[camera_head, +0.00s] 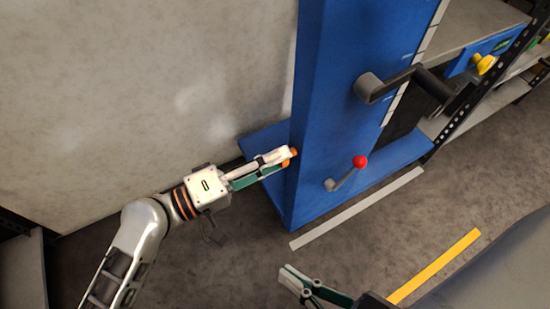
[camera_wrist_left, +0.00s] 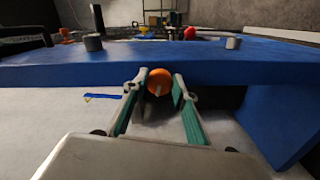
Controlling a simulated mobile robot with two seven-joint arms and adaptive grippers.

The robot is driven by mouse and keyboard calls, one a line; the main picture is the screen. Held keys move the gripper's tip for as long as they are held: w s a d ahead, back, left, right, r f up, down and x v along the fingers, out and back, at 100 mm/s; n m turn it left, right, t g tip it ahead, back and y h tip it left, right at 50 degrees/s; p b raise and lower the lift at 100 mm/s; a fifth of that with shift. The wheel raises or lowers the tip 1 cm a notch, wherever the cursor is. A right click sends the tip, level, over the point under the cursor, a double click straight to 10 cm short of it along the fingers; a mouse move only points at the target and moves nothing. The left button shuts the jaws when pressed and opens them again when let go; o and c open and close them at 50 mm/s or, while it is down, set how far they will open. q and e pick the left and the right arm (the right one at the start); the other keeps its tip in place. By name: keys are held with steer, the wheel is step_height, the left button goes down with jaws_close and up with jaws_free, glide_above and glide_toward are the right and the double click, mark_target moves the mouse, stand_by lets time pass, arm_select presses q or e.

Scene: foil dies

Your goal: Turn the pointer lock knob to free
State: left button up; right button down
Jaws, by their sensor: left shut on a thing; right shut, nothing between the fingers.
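The knob (camera_wrist_left: 158,76) is orange and round, with a small pale mark on it. It sits on the side face of the blue column (camera_head: 328,100). My left gripper (camera_head: 288,158) reaches it from the left and is shut on it. In the head view only bits of orange show at the fingertips. In the left wrist view the left gripper's (camera_wrist_left: 158,85) two fingers stand on either side of the knob. The pale mark is small, so I cannot tell the knob's setting. My right gripper (camera_head: 286,279) is shut and empty, low over the floor.
A lever with a red ball (camera_head: 360,162) and a dark crank handle (camera_head: 435,84) stick out from the column's front. A yellow knob (camera_head: 485,64) stands at the upper right by a shelf. Grey and yellow strips (camera_head: 435,266) mark the floor. A pale wall is at the left.

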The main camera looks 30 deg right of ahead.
arm_select(q)
steer(key=shift+n, duration=1.2)
steer(key=o, duration=1.1)
steer(key=shift+c, duration=0.2)
steer(key=a, duration=1.2)
steer(key=shift+s, duration=0.2)
